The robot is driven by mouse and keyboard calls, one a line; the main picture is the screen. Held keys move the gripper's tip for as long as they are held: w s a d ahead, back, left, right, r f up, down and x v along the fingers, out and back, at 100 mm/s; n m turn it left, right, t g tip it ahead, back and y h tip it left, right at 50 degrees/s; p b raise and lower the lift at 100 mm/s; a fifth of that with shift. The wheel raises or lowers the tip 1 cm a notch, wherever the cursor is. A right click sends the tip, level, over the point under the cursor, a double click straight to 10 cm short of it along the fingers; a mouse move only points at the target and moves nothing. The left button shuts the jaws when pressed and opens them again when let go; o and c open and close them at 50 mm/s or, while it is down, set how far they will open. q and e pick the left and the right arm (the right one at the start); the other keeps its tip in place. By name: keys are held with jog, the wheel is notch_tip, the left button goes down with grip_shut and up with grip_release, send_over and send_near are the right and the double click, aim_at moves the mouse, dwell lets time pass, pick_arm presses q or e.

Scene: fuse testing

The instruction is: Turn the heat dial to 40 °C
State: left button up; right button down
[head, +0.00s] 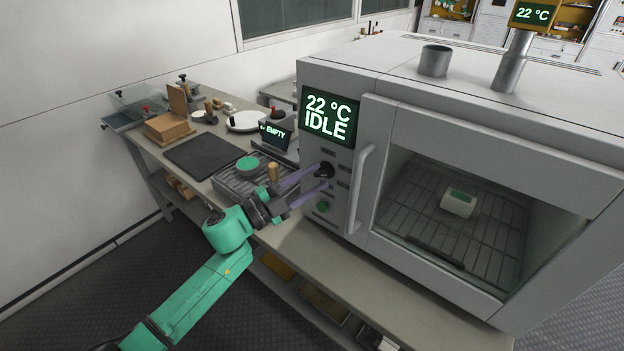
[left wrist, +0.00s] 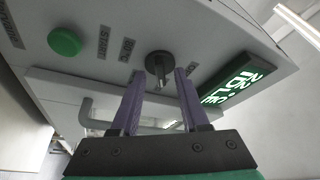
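The black heat dial (head: 325,170) sits on the oven's front panel, below a display (head: 327,115) reading 22 °C IDLE. In the left wrist view the dial (left wrist: 159,64) shows a raised grip bar, just beyond and between my fingertips. My left gripper (head: 322,179) is open in front of the panel, its purple fingers pointing at the dial. The fingers also show in the left wrist view (left wrist: 159,76), spread apart with nothing between them; I cannot tell whether they touch the panel. A green button (head: 323,207) is below the dial. My right gripper is not in view.
The oven door handle (head: 361,187) stands out right of the dial. A small white block (head: 459,203) sits on the rack behind the oven window. A small display (head: 275,134) reading EMPTY and a dark mat (head: 205,155) are on the bench to the left.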

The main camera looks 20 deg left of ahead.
pick_arm(q)
jog(key=b+v, duration=0.4)
jog(key=v, duration=1)
jog(key=shift+s+a, duration=0.15)
jog(key=shift+a, duration=0.1)
jog(key=shift+f, duration=0.1)
